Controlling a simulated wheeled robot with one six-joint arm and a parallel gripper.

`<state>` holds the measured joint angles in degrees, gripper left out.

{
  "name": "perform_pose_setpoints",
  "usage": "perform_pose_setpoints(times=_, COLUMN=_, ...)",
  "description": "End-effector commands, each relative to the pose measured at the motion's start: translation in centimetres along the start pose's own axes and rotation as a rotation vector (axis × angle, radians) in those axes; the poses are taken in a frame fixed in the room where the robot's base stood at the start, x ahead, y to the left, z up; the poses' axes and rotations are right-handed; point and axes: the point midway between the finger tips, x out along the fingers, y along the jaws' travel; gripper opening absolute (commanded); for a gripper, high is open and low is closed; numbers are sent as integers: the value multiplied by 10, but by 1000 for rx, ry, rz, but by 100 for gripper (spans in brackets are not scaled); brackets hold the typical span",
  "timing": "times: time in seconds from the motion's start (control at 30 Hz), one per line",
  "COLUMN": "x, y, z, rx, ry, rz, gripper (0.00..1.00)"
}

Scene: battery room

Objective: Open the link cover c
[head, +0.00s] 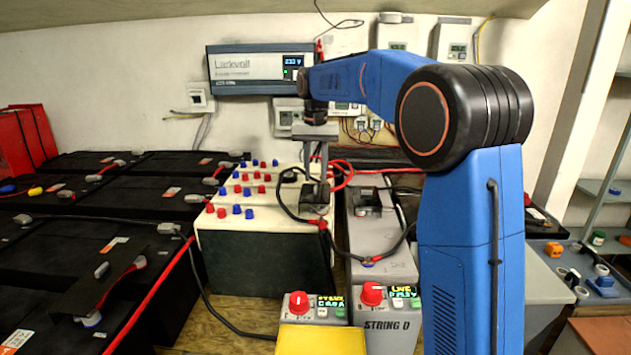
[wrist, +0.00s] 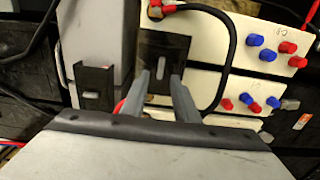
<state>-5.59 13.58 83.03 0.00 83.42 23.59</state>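A dark link cover (wrist: 165,50) with a slot in its face lies ahead of my fingers in the wrist view. It sits at the edge of a white-topped battery block and also shows in the head view (head: 314,210), under my fingers. My gripper (head: 318,180) points down over it. In the wrist view its two grey fingers (wrist: 160,78) are apart, with the cover's lower part between them; I cannot tell whether they touch it. A second dark cover (wrist: 97,88) sits on the grey block to the left. No clear letter marks either cover.
The white-topped block (head: 215,222) carries red and blue terminal caps. A black cable (head: 283,200) loops close to my gripper. The grey block (head: 385,262) stands right of it. Control boxes with red knobs (head: 298,302) stand in front. Black batteries (head: 110,215) fill the left.

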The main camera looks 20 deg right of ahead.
Motion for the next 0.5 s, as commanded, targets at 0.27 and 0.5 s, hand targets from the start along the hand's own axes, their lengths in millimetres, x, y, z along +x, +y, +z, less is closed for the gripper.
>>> perform_pose_setpoints(times=0.27, x=27, y=0, z=0, rx=0, ry=0, rz=0, gripper=27)
perform_pose_setpoints(times=0.5, x=30, y=0, z=0, rx=0, ry=0, rz=0, gripper=27)
